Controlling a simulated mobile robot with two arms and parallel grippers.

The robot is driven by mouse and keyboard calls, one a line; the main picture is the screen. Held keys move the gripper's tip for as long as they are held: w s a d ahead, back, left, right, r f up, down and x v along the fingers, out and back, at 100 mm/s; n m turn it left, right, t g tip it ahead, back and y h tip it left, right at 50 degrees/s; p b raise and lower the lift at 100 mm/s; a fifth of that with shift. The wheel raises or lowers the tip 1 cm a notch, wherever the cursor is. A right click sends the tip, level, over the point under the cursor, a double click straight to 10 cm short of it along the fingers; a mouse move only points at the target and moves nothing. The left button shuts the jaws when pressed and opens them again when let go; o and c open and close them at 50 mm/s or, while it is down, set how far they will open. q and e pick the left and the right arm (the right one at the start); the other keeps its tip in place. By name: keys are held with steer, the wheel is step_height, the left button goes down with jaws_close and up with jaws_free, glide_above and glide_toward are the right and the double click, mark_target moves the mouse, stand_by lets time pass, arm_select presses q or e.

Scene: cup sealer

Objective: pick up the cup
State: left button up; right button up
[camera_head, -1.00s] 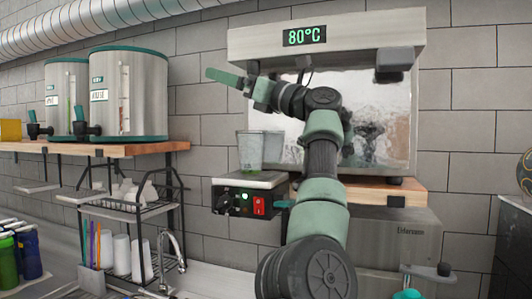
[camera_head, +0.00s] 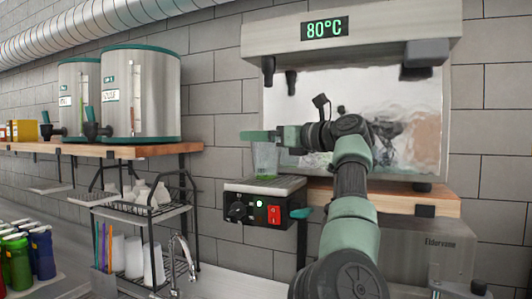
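A clear cup (camera_head: 265,162) stands upright on the grey top plate of the sealer's small control unit. My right gripper (camera_head: 260,135) is level with the cup's upper part, and its green finger points left across the cup in this view. The finger hides the cup's rim. Whether the fingers are around the cup or only in front of it, and how far apart they are, I cannot tell. My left gripper is not in view.
The control unit (camera_head: 262,213) has a red switch and a green light. Behind it is a steel machine (camera_head: 352,40) reading 80°C. Drink dispensers (camera_head: 140,95) stand on the wooden shelf (camera_head: 100,149) at left. A wire rack (camera_head: 145,205) with white cups is below.

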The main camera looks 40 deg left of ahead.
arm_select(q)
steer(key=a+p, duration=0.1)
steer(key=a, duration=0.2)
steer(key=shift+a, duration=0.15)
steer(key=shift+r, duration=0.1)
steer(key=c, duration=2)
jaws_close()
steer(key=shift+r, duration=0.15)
